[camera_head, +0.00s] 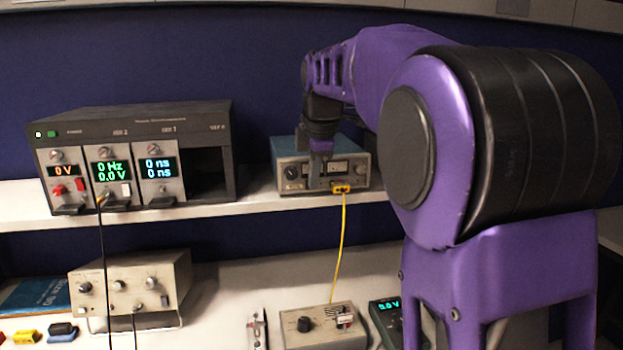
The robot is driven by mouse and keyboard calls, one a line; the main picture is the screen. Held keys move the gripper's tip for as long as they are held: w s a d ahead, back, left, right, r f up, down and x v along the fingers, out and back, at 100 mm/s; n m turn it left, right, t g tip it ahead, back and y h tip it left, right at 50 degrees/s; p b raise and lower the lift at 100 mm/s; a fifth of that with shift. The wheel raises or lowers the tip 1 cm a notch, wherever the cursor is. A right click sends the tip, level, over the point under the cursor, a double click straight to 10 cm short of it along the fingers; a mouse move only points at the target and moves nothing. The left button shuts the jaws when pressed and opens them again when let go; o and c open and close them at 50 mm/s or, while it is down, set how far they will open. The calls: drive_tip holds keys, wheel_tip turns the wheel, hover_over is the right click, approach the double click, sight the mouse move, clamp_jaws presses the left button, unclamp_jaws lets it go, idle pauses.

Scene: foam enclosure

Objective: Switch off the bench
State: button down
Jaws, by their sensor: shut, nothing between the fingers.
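A dark rack unit (137,115) stands on the shelf at left, with green lights at its top left. Its three modules have lit displays: an orange 0 V (64,170), a green 0 Hz and 0.0 V (112,172), and a blue 0 ns pair (157,168). A blue-grey instrument (292,172) sits on the shelf at centre, with a yellow cable plugged into its front. My gripper (319,178) is shut and empty in front of this instrument's face, pointing down. It hides part of the panel; I cannot tell whether it touches.
On the bench below stand a beige instrument (130,282), a grey box with a knob (322,325) and a dark meter (388,318) reading 0.0 V. A yellow cable (339,250) hangs down the middle. Dark cables hang at left. My purple arm fills the right.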

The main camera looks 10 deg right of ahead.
drive_tip(key=shift+w, duration=0.3)
drive_tip(key=shift+s, duration=0.2)
drive_tip(key=shift+w+r+p, duration=0.1)
drive_tip(key=shift+r+p, duration=0.55)
drive_tip(key=shift+r, duration=0.15)
